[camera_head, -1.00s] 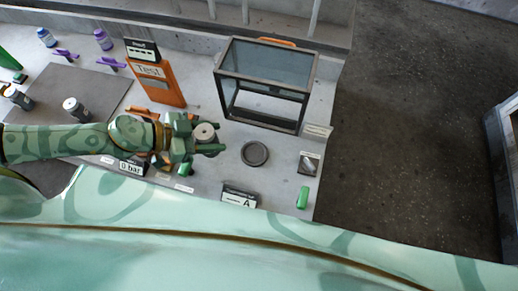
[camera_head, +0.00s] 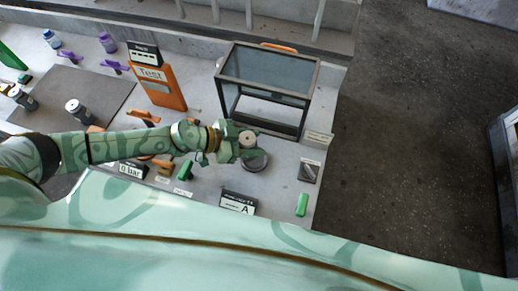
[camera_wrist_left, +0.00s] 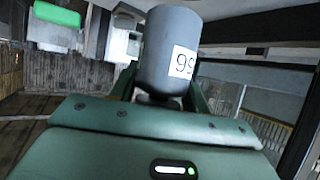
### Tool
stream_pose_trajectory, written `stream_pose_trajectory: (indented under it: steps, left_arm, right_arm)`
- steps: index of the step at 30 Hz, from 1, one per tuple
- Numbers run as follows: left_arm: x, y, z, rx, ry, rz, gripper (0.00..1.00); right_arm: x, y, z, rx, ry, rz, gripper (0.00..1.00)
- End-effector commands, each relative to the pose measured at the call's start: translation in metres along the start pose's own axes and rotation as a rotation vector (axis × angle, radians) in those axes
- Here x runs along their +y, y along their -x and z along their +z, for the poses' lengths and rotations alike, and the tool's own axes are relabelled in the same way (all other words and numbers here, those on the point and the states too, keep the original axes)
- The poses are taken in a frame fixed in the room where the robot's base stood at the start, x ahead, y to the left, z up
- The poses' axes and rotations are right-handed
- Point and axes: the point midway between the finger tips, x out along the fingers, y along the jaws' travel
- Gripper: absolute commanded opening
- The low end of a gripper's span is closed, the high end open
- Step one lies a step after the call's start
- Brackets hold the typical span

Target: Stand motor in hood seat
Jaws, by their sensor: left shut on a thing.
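My left gripper (camera_head: 247,142) is shut on a grey cylindrical motor (camera_wrist_left: 172,50) with a white label reading what looks like "99". In the head view the motor's pale round top (camera_head: 248,138) shows between the fingers. It is over or just beside the far edge of the round dark seat (camera_head: 256,162) on the table. The gripper hides part of that seat. I cannot tell whether the motor touches the seat. My right gripper is not in view.
A glass-sided dark frame box (camera_head: 265,85) stands just behind the gripper. An orange Test panel (camera_head: 160,87) is at its left. Two more motors (camera_head: 77,110) (camera_head: 22,98) stand at left.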

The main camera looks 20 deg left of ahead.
Motion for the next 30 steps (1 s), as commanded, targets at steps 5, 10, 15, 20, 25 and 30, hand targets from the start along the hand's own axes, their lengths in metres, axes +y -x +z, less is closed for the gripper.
stream_pose_trajectory:
  steps: [5, 10, 15, 20, 25, 30]
  left_arm:
    - [-0.003, -0.019, 0.008, 0.002, 0.001, -0.001, 0.13]
    - [-0.005, -0.03, 0.012, 0.003, -0.001, -0.001, 0.13]
    - [-0.004, -0.046, 0.04, -0.001, 0.004, 0.0, 0.13]
    - [-0.005, -0.046, 0.039, 0.0, 0.0, -0.002, 0.13]
    - [-0.005, -0.045, 0.039, 0.001, 0.0, -0.002, 0.13]
    - [-0.005, -0.046, 0.042, -0.001, 0.001, -0.001, 0.66]
  right_arm:
    - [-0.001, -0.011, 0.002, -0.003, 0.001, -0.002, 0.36]
    - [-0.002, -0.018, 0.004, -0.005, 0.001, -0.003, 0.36]
    - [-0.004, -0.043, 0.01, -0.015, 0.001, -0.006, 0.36]
    - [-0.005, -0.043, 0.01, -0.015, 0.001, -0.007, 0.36]
    - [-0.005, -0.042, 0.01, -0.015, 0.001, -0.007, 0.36]
    - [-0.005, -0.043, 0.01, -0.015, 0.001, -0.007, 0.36]
